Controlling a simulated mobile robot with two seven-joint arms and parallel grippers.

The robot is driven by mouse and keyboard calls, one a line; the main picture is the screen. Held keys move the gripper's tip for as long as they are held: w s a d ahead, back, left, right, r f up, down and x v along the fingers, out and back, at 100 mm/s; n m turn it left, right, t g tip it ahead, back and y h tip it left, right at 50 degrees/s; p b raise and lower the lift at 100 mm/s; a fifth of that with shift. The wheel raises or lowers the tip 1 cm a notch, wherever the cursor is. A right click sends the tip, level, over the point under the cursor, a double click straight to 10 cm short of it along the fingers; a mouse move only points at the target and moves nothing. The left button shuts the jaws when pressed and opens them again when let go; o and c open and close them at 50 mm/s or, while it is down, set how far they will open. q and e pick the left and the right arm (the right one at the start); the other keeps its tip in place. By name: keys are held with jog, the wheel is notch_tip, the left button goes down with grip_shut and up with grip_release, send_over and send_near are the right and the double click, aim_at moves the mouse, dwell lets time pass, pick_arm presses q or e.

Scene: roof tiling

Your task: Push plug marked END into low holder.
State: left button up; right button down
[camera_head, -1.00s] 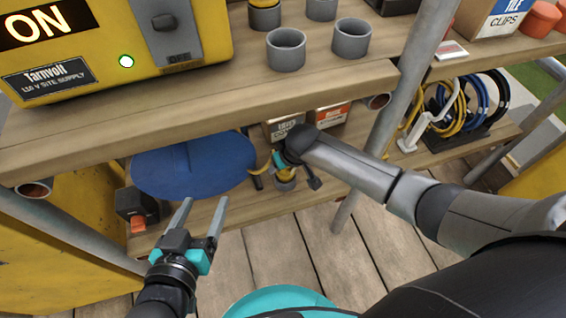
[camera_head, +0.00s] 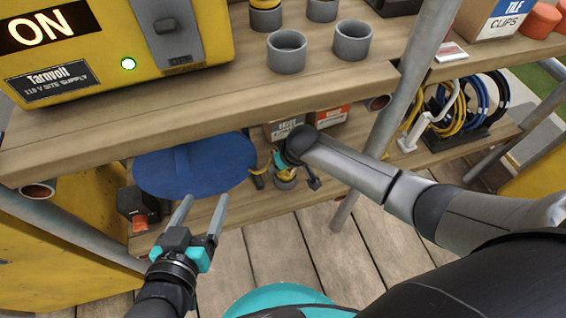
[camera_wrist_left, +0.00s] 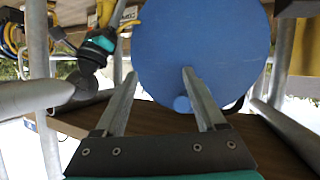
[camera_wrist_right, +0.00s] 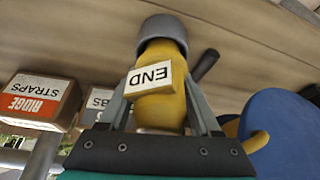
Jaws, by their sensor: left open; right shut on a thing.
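The yellow plug (camera_wrist_right: 160,107) has a white END label (camera_wrist_right: 150,77), upside down in the right wrist view. My right gripper (camera_wrist_right: 158,90) is shut on it. The plug's far end is at the mouth of the grey low holder (camera_wrist_right: 163,28) and looks at least partly inside; the depth is hidden. In the head view the low holder (camera_head: 286,184) stands on the lower shelf, with the right gripper (camera_head: 281,163) just above, mostly covered by its arm. My left gripper (camera_head: 205,199) is open and empty, in front of a blue disc.
The blue disc (camera_head: 193,165) is left of the low holder. Small boxes (camera_head: 332,116) stand behind my right gripper. The upper shelf (camera_head: 200,100) overhangs, carrying a yellow supply unit (camera_head: 80,80) and grey holders (camera_head: 352,40). A metal pole (camera_head: 390,110) rises on the right.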

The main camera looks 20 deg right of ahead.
jog(key=shift+s+d+f, duration=0.1)
jog(key=shift+s+f, duration=0.05)
jog(key=shift+s, duration=0.2)
jog(key=shift+r+p, duration=0.8)
jog(key=shift+p, duration=0.3)
jog(key=shift+w+r, duration=0.15)
jog(key=shift+w, duration=0.35)
jog(key=shift+r+p, duration=0.15)
jog(key=shift+p, duration=0.2)
jog(key=shift+r+p, duration=0.65)
jog(key=shift+p, duration=0.2)
jog(key=shift+s+p, duration=0.1)
jog(key=shift+p, duration=0.25)
dwell(0.5)
